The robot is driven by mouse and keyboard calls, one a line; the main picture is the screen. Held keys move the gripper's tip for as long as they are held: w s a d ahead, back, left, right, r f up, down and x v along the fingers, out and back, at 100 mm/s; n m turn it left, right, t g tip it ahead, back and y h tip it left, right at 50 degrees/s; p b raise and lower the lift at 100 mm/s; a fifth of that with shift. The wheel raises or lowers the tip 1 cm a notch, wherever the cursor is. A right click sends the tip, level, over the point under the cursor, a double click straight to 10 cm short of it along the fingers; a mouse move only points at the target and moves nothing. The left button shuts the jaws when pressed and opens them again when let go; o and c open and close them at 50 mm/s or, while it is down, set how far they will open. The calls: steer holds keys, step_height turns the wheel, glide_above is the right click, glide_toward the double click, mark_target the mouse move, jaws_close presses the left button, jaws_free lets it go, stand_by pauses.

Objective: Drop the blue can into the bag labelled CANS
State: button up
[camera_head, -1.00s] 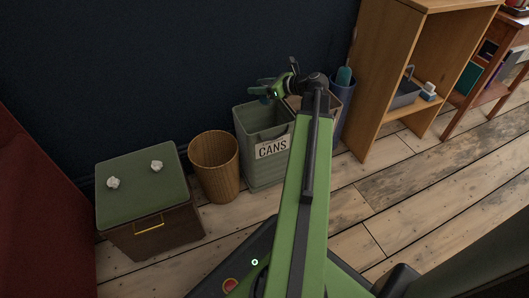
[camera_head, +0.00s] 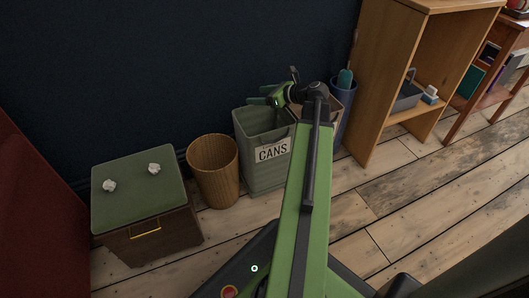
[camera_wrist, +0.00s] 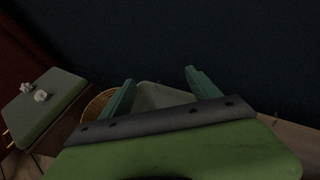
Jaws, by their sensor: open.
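The grey-green open bag labelled CANS (camera_head: 258,172) stands on the floor by the dark wall. My gripper (camera_head: 262,96) is over the bag's open top, near its rear edge, with its fingers apart. In the wrist view my gripper (camera_wrist: 159,76) shows two teal fingers spread with nothing between them. Part of the pale bag (camera_wrist: 160,95) shows below and between the fingers. I do not see the blue can in either view; most of the bag's inside is hidden.
A wicker basket (camera_head: 213,170) stands left of the bag, then a green-topped chest (camera_head: 135,197) with two crumpled white papers. Right of the bag are a partly hidden box, a blue bin (camera_head: 347,115) and a wooden shelf (camera_head: 375,80). The floor in front is clear.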

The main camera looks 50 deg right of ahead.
steer(key=p+v, duration=0.6)
steer(key=v, duration=1.1)
steer(key=shift+r, duration=0.25)
